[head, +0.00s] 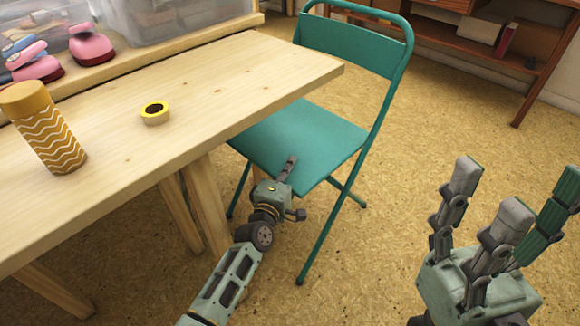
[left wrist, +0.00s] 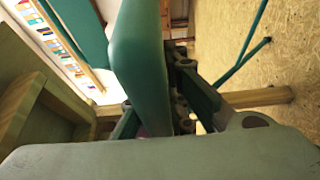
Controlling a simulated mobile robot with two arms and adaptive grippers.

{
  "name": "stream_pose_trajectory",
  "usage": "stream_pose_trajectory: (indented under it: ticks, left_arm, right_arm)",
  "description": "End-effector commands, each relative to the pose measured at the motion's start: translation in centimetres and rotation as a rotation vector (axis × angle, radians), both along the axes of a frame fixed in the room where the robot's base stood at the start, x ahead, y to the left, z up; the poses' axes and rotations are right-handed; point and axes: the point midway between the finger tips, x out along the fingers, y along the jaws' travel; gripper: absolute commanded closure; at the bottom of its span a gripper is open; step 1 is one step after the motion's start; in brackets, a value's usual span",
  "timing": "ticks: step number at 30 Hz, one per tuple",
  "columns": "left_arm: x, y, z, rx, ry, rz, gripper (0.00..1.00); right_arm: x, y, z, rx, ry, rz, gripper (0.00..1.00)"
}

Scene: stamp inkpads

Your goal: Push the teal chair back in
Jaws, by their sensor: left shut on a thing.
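The teal chair (head: 300,138) is a folding chair with a flat seat and a curved backrest. It stands at the right end of the wooden table (head: 250,85), and part of its seat is under the tabletop. My left gripper (head: 288,176) is shut on the near edge of the seat. In the left wrist view the seat edge (left wrist: 140,65) lies between the fingers of my left gripper (left wrist: 155,125). My right gripper (head: 490,205) is raised at the lower right, empty, with its fingers spread, apart from the chair.
On the table stand a patterned yellow canister (head: 45,130) and a small yellow inkpad (head: 154,112). Pink stamps (head: 90,46) and a clear bin (head: 175,18) stand behind. A wooden shelf (head: 460,40) is at the back right. The floor right of the chair is clear.

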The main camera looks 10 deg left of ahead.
Motion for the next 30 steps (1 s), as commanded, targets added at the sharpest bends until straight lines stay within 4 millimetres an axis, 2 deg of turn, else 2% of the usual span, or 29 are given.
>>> stream_pose_trajectory:
  ticks: [10, 11, 18, 26, 30]
  left_arm:
    - [-0.11, 0.35, -0.38, 0.002, 0.005, 0.006, 1.0]
    - [-0.11, 0.35, -0.38, 0.002, 0.005, 0.006, 0.85]
    - [-0.05, 0.17, -0.18, 0.0, 0.002, 0.003, 0.66]
    - [-0.04, 0.05, -0.06, 0.0, 0.001, 0.001, 0.66]
    - [-0.72, 0.13, -0.12, -0.001, 0.001, 0.001, 0.66]
  right_arm:
    - [0.06, 0.02, -0.11, -0.002, 0.003, 0.0, 0.4]
    - [0.06, 0.02, -0.11, -0.002, 0.003, 0.0, 0.4]
    - [0.06, 0.02, -0.11, -0.002, 0.003, 0.0, 0.4]
    - [0.04, -0.03, -0.13, -0.002, 0.006, -0.001, 0.4]
    - [0.02, -0.03, -0.09, -0.002, 0.005, -0.001, 0.4]
